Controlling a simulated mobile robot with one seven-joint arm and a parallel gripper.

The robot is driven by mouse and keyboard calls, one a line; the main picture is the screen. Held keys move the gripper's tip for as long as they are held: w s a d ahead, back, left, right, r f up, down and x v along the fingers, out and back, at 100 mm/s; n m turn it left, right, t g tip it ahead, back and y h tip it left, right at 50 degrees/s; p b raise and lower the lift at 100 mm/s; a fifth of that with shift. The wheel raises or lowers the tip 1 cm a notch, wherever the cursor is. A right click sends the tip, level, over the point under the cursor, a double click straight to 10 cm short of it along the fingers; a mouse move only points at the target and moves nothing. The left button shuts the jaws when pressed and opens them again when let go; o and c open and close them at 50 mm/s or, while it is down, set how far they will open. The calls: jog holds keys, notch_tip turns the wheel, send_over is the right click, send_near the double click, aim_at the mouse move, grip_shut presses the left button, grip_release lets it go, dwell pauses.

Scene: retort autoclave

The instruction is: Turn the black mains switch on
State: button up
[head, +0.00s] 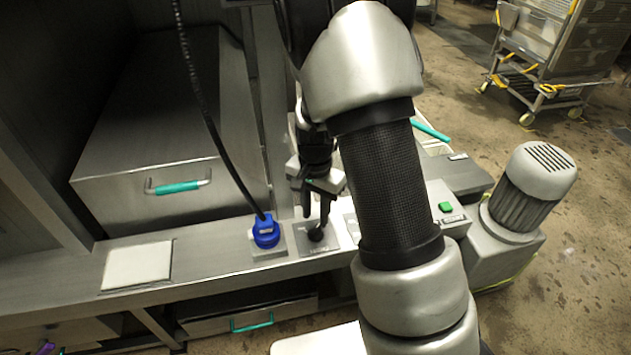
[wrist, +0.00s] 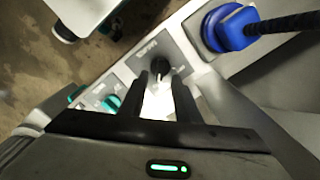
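The black mains switch (head: 316,234) is a small dark rotary knob on a grey plate on the ledge, right of a blue plug. It also shows in the wrist view (wrist: 160,66), just beyond my fingertips and roughly between them. My gripper (head: 316,210) points down over the switch, with its two dark fingers apart. In the wrist view my gripper (wrist: 162,80) is open with nothing held. I cannot tell whether a finger touches the knob. The plate's lettering is too small to read.
The blue plug (head: 265,232) with a black cable stands close left of the switch; a blank pale plate (head: 137,265) lies farther left. A green button (head: 445,206) sits on the panel to the right, beside a grey motor (head: 526,190). A steel box (head: 165,150) stands behind.

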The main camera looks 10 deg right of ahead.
aim_at(316, 229)
notch_tip(316, 229, up, 12)
jog(key=shift+r+p, duration=0.25)
jog(key=shift+p, duration=0.2)
